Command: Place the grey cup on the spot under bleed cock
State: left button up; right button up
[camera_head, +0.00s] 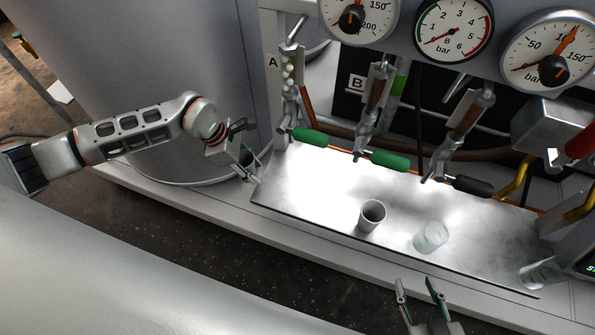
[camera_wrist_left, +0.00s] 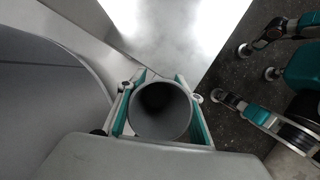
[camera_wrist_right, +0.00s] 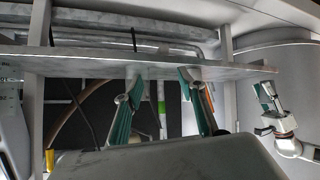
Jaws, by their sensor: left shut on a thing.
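My left gripper (camera_head: 250,165) is shut on a grey cup (camera_wrist_left: 160,112), held off the left end of the metal tray (camera_head: 300,190). The left wrist view looks into its round mouth between the teal fingers; the cup is mostly hidden in the head view. A second grey cup (camera_head: 371,217) stands upright on the tray. Above the tray hang cocks with a left green handle (camera_head: 310,136), a middle green handle (camera_head: 390,160) and a black handle (camera_head: 473,186); which is the bleed cock I cannot tell. My right gripper (camera_head: 420,289) is open and empty before the tray's front edge.
A clear glass (camera_head: 431,237) stands right of the second cup. Another clear vessel (camera_head: 538,273) is at the tray's right end. Gauges (camera_head: 454,30) line the panel above. A large grey drum (camera_head: 150,90) stands behind my left arm. The tray's left part is bare.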

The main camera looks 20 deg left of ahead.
pick_arm(q)
send_near(304, 178)
jog(key=f, duration=0.1)
jog(key=a+f, duration=0.1)
jog(key=f, duration=0.2)
jog(key=shift+s+a+b, duration=0.3)
jog(key=shift+a, duration=0.1)
jog(key=shift+w+d+r, duration=0.1)
jog(key=shift+w+d, duration=0.1)
jog(key=shift+d, duration=0.3)
jog(key=d, duration=0.2)
jog(key=w+d, duration=0.1)
jog(key=shift+d+f+b, duration=0.15)
jog(key=shift+f+b, duration=0.25)
jog(key=shift+f, duration=0.45)
jog(key=shift+w+r, duration=0.1)
jog(key=shift+r, duration=0.05)
jog(key=o, duration=0.9)
jog(key=shift+c, duration=0.2)
pick_arm(e)
jog(key=shift+a+f, duration=0.15)
jog(key=shift+a, duration=0.1)
